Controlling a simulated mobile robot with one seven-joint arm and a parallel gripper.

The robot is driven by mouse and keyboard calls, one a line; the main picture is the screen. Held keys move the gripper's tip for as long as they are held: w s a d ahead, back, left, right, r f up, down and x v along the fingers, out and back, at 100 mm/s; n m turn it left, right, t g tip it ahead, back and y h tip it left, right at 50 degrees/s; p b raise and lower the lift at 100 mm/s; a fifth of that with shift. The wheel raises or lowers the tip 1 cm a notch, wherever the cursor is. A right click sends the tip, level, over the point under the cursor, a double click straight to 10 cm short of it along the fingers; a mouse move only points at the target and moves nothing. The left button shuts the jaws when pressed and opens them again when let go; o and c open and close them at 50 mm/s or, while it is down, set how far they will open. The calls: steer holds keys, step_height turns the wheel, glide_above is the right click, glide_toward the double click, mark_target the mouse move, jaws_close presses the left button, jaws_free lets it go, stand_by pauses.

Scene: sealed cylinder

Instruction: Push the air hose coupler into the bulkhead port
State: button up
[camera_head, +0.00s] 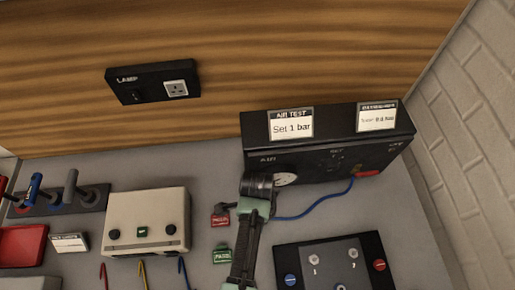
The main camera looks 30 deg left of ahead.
stand_by(0.6)
jaws_close()
stand_by(0.4)
stand_by(1.0)
steer(key=shift+r+p, duration=0.15)
steer(key=shift+p, duration=0.25)
steer(key=shift+r+p, duration=2.9)
steer(key=shift+p, duration=0.2)
